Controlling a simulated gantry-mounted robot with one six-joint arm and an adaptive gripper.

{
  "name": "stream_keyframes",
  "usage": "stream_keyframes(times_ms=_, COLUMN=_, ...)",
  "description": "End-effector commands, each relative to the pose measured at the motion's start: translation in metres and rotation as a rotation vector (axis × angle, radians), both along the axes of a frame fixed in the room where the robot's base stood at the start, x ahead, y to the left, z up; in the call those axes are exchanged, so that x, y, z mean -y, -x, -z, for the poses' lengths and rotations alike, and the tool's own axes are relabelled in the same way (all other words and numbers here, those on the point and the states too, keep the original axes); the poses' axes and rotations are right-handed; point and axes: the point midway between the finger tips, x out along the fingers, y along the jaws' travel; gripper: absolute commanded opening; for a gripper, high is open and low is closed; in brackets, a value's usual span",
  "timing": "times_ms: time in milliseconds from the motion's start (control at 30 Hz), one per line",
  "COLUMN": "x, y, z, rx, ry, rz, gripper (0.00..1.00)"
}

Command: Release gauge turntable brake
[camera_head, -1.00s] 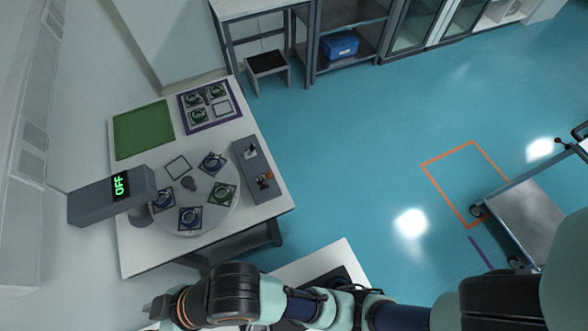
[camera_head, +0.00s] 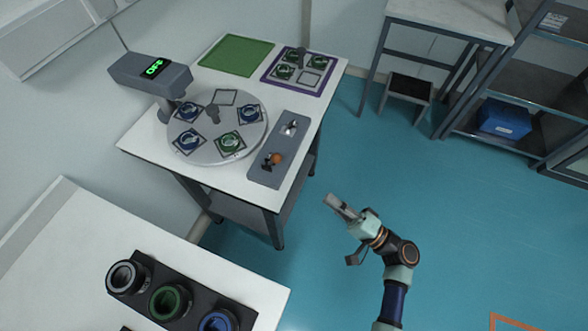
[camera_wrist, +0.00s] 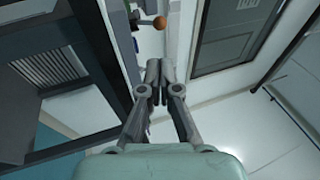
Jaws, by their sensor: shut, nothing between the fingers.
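The turntable (camera_head: 248,153) is a round grey disc on the white table, with several blue and green ring-shaped parts on dark square plates. A grey control panel (camera_head: 292,148) at the table's right edge carries an orange-knobbed lever (camera_head: 276,158) in front and a small silver switch (camera_head: 290,127) behind. The orange knob also shows at the top of the wrist view (camera_wrist: 160,22). My gripper (camera_head: 330,199) is shut and empty, over open floor to the right of the table and apart from the panel. It also shows in the wrist view (camera_wrist: 153,65).
A grey gauge head (camera_head: 150,75) with a green OFF display overhangs the turntable. A green mat (camera_head: 236,55) and a purple-edged tray (camera_head: 322,90) lie at the back. A nearer white table (camera_head: 75,240) holds dark-rimmed rings.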

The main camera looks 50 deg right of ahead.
Motion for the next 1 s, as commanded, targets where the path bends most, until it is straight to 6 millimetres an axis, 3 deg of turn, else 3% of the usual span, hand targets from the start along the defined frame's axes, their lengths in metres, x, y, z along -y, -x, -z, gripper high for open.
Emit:
stream_keyframes(times_ms=267, x=-0.003, y=-0.014, z=-0.004, rx=-0.001, ry=0.003, rz=-0.005, gripper=0.00)
stream_keyframes(times_ms=700, x=-0.016, y=-0.101, z=-0.034, rx=0.001, ry=0.004, rz=-0.006, gripper=0.00)
stream_keyframes(times_ms=1000, x=-0.020, y=-0.131, z=-0.044, rx=-0.001, ry=0.003, rz=-0.002, gripper=0.00)
